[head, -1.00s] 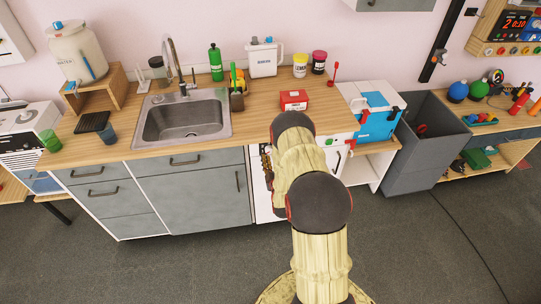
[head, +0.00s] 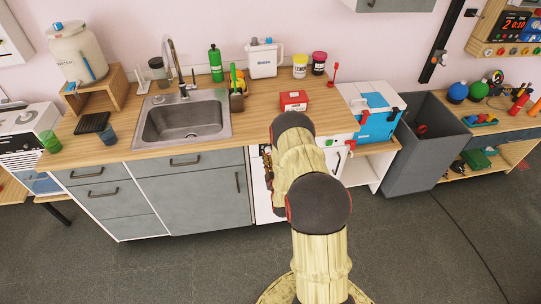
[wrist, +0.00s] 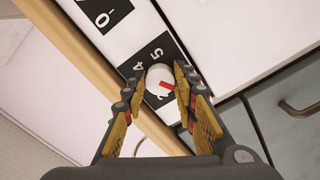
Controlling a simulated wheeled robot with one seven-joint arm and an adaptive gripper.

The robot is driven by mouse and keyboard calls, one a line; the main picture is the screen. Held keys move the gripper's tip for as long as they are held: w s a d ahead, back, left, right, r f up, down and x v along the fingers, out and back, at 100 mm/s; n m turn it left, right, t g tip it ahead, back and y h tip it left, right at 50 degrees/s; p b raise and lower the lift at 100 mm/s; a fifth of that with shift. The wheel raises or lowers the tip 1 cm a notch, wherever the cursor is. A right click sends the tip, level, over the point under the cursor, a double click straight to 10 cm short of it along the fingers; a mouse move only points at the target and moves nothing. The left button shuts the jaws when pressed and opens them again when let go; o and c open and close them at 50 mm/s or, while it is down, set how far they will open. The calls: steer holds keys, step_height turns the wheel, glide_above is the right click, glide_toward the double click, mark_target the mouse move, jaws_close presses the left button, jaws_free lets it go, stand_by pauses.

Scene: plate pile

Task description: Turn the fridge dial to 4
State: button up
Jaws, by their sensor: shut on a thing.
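The fridge dial (wrist: 158,76) is a round white knob with a red pointer mark, on a black scale panel in the wrist view. The red mark points to the right in that picture. The printed 4 and 5 show just above and left of the knob. My gripper (wrist: 158,82) is shut on the dial, one yellow-padded finger on each side. Part of the scale is hidden by the fingers. In the head view, the white fridge front (head: 262,192) shows under the counter, and my arm hides the dial.
The wooden counter (head: 190,112) edge runs just above the dial panel. Grey cabinets (head: 205,195) stand to the left, with a sink (head: 180,122) above. A red box (head: 293,100) lies on the counter behind my arm. A grey bin (head: 425,150) stands at right.

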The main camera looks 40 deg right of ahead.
steer(key=shift+c, duration=0.9)
